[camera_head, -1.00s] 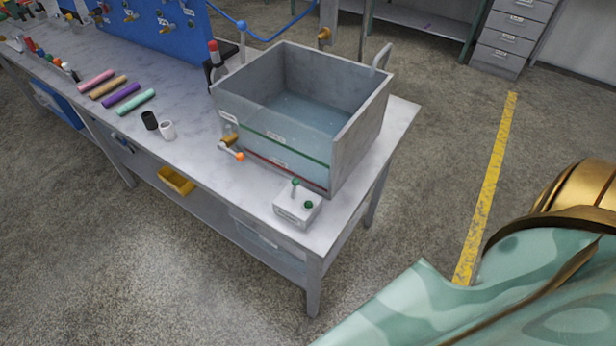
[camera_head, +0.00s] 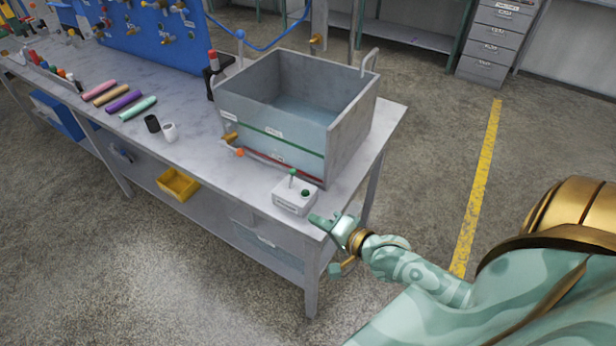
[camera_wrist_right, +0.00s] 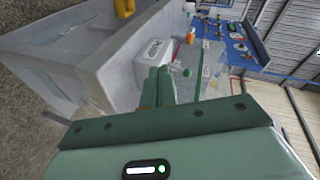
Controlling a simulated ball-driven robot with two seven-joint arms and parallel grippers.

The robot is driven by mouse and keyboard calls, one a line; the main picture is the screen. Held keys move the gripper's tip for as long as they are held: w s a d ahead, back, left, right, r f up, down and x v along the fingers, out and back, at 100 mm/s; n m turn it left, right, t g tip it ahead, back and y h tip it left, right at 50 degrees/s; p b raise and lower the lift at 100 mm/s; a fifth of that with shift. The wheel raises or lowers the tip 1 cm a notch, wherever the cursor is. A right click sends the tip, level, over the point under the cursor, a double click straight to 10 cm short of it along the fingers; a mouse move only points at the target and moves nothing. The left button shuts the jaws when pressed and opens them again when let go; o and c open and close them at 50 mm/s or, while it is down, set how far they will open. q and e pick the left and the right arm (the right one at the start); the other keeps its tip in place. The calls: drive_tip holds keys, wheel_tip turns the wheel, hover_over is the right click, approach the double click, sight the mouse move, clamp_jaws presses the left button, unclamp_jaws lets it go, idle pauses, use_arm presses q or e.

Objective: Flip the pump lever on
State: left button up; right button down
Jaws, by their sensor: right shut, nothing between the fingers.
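The pump box (camera_head: 292,197) is a small white box on the front right corner of the bench. My right gripper (camera_head: 316,219) is shut and empty, at the bench corner close to the box and apart from the lever. Its closed fingers (camera_wrist_right: 157,87) show in the wrist view. My left gripper is not in view.
A water tank (camera_head: 345,135) stands right behind the box, with an orange-tipped valve (camera_head: 238,152) at its front. Coloured hose pieces (camera_head: 124,101) and two small cylinders lie to the left on the bench (camera_head: 225,185). A blue panel (camera_head: 140,35) rises behind.

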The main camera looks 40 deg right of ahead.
sight(292, 179)
drive_tip(key=d+r+m+t, duration=0.1)
drive_tip(key=d+m, duration=0.1)
drive_tip(key=w+d+m+t+h, duration=0.1)
drive_tip(key=d+m, duration=0.1)
drive_tip(key=w+d+r+m, duration=0.1)
drive_tip(key=d+m, duration=0.1)
drive_tip(key=m, duration=0.1)
drive_tip(key=shift+d+r+t+h, duration=0.2)
drive_tip(key=shift+r+t+h, duration=0.1)
drive_tip(key=shift+r+t, duration=0.1)
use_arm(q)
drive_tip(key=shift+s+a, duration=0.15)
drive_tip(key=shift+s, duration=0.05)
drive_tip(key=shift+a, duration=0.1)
